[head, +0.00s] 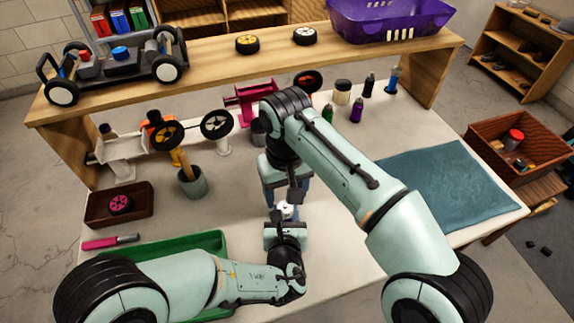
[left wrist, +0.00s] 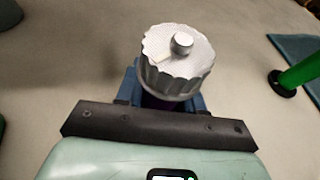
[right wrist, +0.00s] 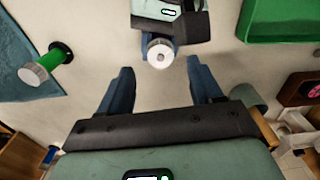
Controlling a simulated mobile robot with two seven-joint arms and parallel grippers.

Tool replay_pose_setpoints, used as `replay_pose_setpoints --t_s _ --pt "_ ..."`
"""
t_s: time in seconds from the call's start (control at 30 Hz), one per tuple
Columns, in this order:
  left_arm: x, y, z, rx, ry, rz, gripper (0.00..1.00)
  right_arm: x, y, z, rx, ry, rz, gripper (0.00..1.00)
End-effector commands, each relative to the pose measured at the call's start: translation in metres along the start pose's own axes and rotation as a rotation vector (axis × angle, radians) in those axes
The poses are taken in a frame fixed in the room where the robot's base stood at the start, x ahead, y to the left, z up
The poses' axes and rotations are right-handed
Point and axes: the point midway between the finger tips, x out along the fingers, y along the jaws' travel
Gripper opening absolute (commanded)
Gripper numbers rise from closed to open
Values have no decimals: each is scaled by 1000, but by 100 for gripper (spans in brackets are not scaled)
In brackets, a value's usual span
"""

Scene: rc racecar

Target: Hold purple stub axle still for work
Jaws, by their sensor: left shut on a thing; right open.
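The stub axle (left wrist: 178,58) is held in my left gripper (left wrist: 165,98). In the left wrist view it shows a pale round top with a small central stub and a grey ridged rim. A bit of purple shows beneath the rim, between the blue fingers. In the head view only its pale top (head: 287,208) shows, and in the right wrist view its round end (right wrist: 159,55) faces me. My right gripper (right wrist: 161,88) is open and empty, its two fingers apart, with the stub axle just beyond the gap. In the head view my right gripper (head: 287,190) is close behind the left one.
A green tray (head: 205,243) lies by my left arm, near a pink-handled tool (head: 100,243) and a cup (head: 191,184). A teal mat (head: 440,185) covers the table's right side. A green cylinder (right wrist: 50,62) stands by the mat. My right arm hides the table's middle.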

Motion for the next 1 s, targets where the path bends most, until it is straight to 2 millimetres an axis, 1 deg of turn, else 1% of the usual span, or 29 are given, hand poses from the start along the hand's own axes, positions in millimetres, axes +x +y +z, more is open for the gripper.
replay_pose_setpoints --t_s 0.03,0.2,0.4,1.0 --pt "0 0 0 0 -1 0 5 -10 -1 -1 -1 3 0 65" --pt "0 0 0 0 -1 0 5 -42 -1 -1 2 3 0 65" --pt "0 0 0 0 -1 0 5 -71 -1 0 3 2 -1 65" --pt "0 0 0 0 -1 0 5 -69 1 -2 -839 -7 1 65"
